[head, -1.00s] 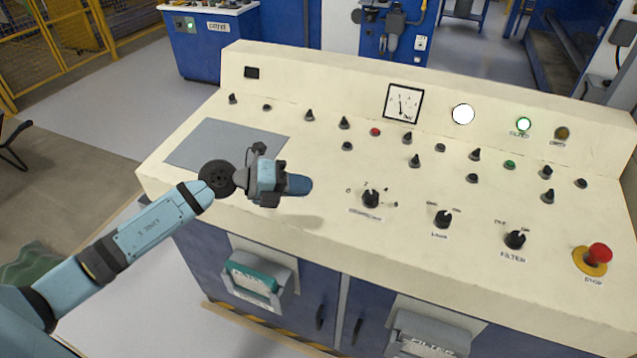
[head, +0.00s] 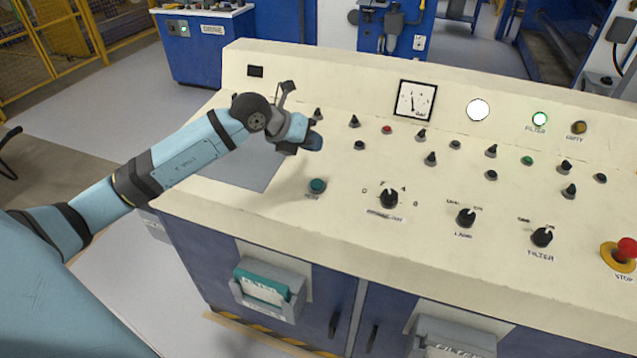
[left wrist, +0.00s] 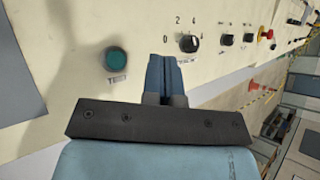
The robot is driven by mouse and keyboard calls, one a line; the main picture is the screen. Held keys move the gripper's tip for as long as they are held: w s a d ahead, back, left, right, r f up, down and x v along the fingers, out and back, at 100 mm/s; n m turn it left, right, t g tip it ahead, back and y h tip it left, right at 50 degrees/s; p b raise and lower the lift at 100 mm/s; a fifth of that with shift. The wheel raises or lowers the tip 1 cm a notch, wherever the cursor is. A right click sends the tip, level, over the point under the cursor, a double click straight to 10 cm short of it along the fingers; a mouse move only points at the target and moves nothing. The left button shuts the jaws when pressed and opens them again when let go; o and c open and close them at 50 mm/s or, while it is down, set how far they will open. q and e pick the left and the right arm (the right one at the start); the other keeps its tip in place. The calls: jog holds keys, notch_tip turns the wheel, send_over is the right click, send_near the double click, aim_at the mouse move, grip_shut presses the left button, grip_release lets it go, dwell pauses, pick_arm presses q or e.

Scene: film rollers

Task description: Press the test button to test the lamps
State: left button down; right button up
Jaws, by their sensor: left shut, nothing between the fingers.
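The test button (head: 317,186) is a teal round button with a label under it, on the cream console at the left of the lower knob row. It also shows in the left wrist view (left wrist: 118,60), left of my fingers, with its label readable as TEST. My left gripper (head: 314,141) is shut and empty, above the panel and farther back than the button, apart from it. Its fingers show in the left wrist view (left wrist: 165,80). My right gripper is not in view.
A numbered rotary knob (head: 389,198), the LAMP knob (head: 466,217) and the FILTER knob (head: 542,236) stand right of the button. A red STOP button (head: 626,250) is at the far right. Several small knobs and a gauge (head: 415,101) lie behind.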

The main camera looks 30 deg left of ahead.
pick_arm(q)
jog(key=shift+f, duration=0.1)
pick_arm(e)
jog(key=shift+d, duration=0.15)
pick_arm(q)
jog(key=b, duration=0.5)
send_over(315, 183)
notch_tip(315, 183, down, 7)
jog(key=shift+s+f, duration=0.1)
jog(key=shift+f, duration=0.1)
jog(key=shift+f+b, duration=0.3)
jog(key=shift+f, duration=0.35)
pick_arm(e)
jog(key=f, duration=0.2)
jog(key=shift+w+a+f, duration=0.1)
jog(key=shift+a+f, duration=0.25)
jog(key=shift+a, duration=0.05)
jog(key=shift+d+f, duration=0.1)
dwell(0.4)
pick_arm(q)
jog(key=shift+f, duration=0.35)
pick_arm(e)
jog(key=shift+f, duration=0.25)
